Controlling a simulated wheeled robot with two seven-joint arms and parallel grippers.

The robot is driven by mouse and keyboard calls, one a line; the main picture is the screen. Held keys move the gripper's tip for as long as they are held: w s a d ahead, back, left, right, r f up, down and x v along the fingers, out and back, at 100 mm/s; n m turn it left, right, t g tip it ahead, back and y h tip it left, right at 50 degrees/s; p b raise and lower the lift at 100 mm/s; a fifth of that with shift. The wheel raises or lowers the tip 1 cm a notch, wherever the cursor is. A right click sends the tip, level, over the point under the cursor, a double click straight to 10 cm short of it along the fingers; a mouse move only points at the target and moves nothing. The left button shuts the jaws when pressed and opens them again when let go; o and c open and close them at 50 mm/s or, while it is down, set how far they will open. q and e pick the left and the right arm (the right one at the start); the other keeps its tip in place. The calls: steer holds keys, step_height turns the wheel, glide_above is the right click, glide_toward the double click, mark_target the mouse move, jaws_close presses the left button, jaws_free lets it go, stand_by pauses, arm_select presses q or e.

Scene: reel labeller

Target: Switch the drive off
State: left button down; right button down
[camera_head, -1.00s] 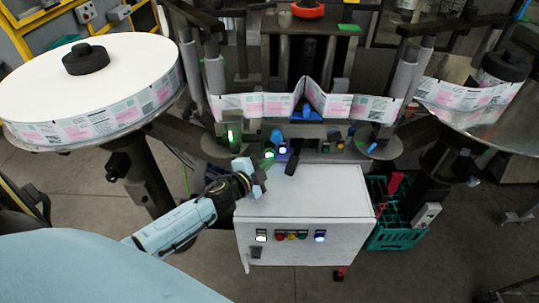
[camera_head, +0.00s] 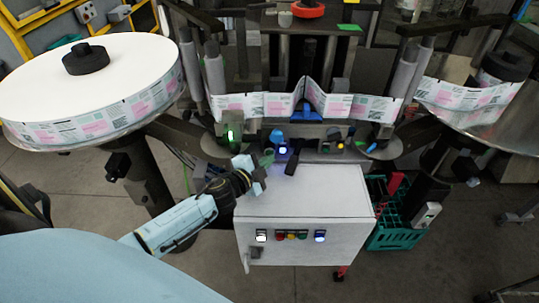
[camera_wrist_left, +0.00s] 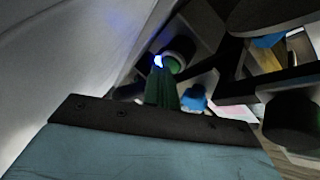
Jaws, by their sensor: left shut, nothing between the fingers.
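My left gripper (camera_head: 266,159) is shut and empty, above the back left of the white cabinet at the machine's front ledge. Its green fingers (camera_wrist_left: 163,92) point at a dark round control with a green face (camera_wrist_left: 177,60) in the left wrist view. I cannot tell whether they touch it. A blue lit spot (camera_wrist_left: 158,61) shows beside the fingertips; a blue light (camera_head: 282,150) also shows in the head view. A yellow light (camera_head: 340,146) glows farther right on the ledge. No label naming the drive switch is readable. My right gripper is not in view.
The white cabinet (camera_head: 300,205) has a row of coloured buttons on its front. A black lever (camera_head: 291,164) stands close right of the gripper. A large label reel (camera_head: 90,85) is at left, and a teal crate (camera_head: 390,235) stands at right. The cabinet top is clear.

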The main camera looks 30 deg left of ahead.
arm_select(q)
steer(key=shift+s, duration=0.1)
steer(key=shift+s+d, duration=0.4)
steer(key=shift+s, duration=0.25)
steer(key=shift+s+d+p, duration=0.25)
steer(key=shift+s+p, duration=0.05)
steer(key=shift+s, duration=0.1)
steer(key=shift+s+d, duration=0.55)
steer(key=shift+s, duration=0.35)
steer(key=shift+s+d, duration=0.5)
steer(key=shift+s, duration=0.35)
steer(key=shift+r, duration=0.1)
